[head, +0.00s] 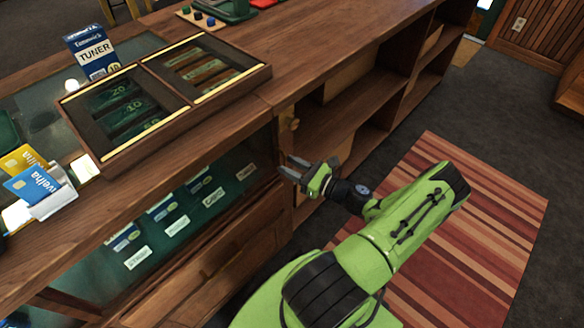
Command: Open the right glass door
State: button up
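The glass front (222,160) of the display case is below the counter, left of my gripper, with small packets and labels behind it. I cannot make out a seam between left and right doors, and the right door looks closed or nearly so. A small brass-coloured knob (294,124) is on a narrow upright wooden part at the case's right end. My gripper (287,164) is just below the knob, close to the case's right edge. Its two fingers point left with a gap between them, and nothing shows between them. Contact with the case cannot be told.
The wooden counter (325,45) carries a cash tray (176,131), a blue tuner box (92,52) and a card holder (52,203). Open shelves (365,105) continue to the right. A striped rug (490,240) lies on the dark floor, which is mostly clear.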

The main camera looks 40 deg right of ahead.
jog(key=shift+c, duration=0.3)
grip_shut()
dwell(1.1)
